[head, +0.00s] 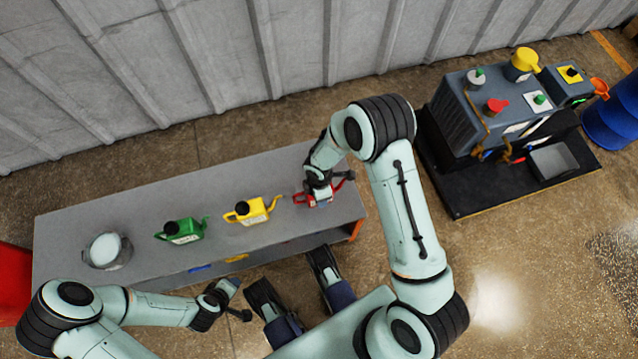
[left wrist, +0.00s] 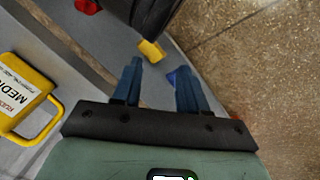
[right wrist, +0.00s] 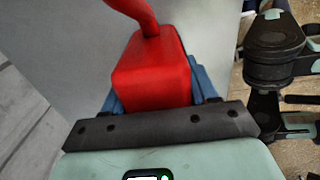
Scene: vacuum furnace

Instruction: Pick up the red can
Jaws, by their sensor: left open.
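The red can (head: 304,198) stands near the right end of the grey bench in the head view, partly hidden by my right gripper (head: 318,194). In the right wrist view, the red can (right wrist: 155,75) fills the space between the blue fingers of my right gripper (right wrist: 158,95). One finger is at each side of the can's body; whether they press on it I cannot tell. My left gripper (head: 222,300) is open and empty, low in front of the bench; its blue fingers (left wrist: 158,88) show in the left wrist view.
A yellow can (head: 251,211) and a green can (head: 182,231) stand on the bench (head: 140,205), left of the red can. A grey machine (head: 500,110) stands on a black base at right. A corrugated wall runs behind.

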